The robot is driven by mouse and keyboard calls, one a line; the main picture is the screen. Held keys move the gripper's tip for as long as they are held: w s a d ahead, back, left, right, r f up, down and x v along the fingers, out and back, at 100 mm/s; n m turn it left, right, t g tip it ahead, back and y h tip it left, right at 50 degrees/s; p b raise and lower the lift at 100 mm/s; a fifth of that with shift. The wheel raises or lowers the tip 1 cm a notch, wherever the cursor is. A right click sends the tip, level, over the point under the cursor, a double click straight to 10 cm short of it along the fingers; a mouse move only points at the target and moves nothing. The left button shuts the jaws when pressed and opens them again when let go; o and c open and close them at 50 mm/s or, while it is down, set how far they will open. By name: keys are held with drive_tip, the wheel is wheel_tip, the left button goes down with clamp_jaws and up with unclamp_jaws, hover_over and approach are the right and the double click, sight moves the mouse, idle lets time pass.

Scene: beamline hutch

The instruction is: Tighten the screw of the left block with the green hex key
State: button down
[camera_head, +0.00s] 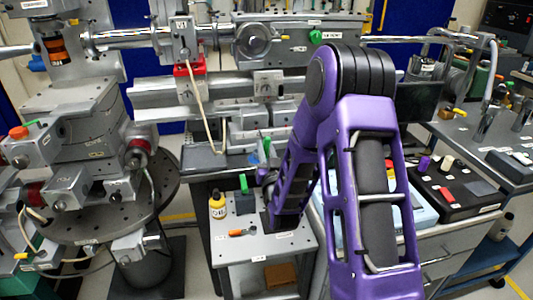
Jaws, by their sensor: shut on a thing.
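The green hex key (243,183) shows as a small upright green handle above a dark block (244,204) on the small grey cart. My gripper (261,177) is a small dark shape at the end of my purple arm, just right of the green handle. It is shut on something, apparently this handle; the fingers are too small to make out. Two low grey blocks sit side by side on the bench behind: the left block (230,114) and the right one (281,107), partly covered by my arm. Their screws cannot be made out.
A yellow bottle (217,206) and an orange-handled tool (242,232) are on the cart top (283,243). Another green piece (266,146) stands near the bench edge. A cable (203,110) hangs before the rail. A round perforated table (150,205) is at left.

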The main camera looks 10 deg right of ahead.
sight(262, 138)
drive_tip(key=shift+w, duration=2.15)
drive_tip(key=n+y, duration=0.1)
drive_tip(key=n, duration=0.3)
drive_tip(key=shift+n, duration=0.4)
drive_tip(key=n, duration=0.2)
drive_tip(key=shift+n, duration=0.3)
drive_tip(key=shift+n+y, duration=0.4)
drive_tip(key=shift+n, duration=0.6)
drive_tip(key=n+g+y, duration=0.1)
drive_tip(key=n, duration=0.3)
drive_tip(key=shift+w, duration=0.6)
